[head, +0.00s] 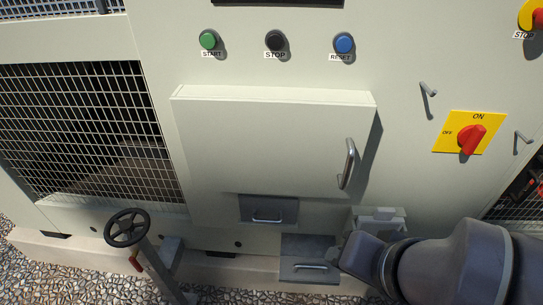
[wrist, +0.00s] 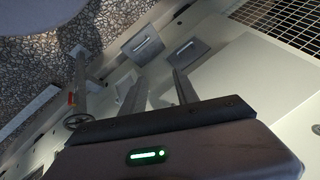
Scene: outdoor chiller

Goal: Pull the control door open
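The control door (head: 265,145) is a pale, raised panel on the chiller's front in the head view. It looks shut, with a shadow along its right side. Its metal bar handle (head: 348,163) stands upright near the right edge. My gripper (head: 378,214) is below and slightly right of the handle, apart from it. In the wrist view my gripper (wrist: 158,88) shows two separated fingers with nothing between them. I cannot make out the door handle in the wrist view.
Two small grey panels with handles, an upper one (head: 268,209) and a lower one (head: 305,271), lie below the door. A black handwheel (head: 127,227) stands at lower left. A red switch (head: 471,139) and two small hooks are at right. Start, stop and reset buttons are above.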

